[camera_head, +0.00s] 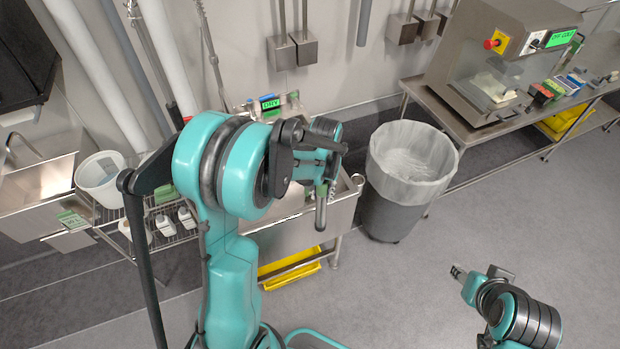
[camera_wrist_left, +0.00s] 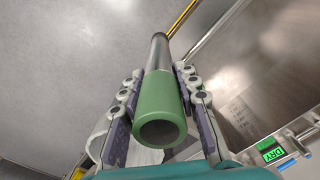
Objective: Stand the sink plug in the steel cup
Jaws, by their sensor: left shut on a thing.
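The sink plug is a tube with a green end (camera_wrist_left: 158,105) nearest the left wrist camera and a grey metal length running away from it. My left gripper (camera_wrist_left: 156,85) is shut around the green part. In the head view the plug (camera_head: 321,212) hangs nearly upright below my left gripper (camera_head: 323,182), over the right part of the steel sink. A small round steel cup (camera_head: 358,180) seems to sit at the sink's right edge, right of the plug and apart from it. My right gripper (camera_head: 480,275) is low at the right, away from both; its finger opening is unclear.
The steel sink (camera_head: 290,238) stands behind my left arm, which hides much of it. A lined grey bin (camera_head: 393,208) stands close on its right. A wire rack (camera_head: 180,232) with bottles is at left. A steel table (camera_head: 480,128) carries a machine at right. The floor at right is clear.

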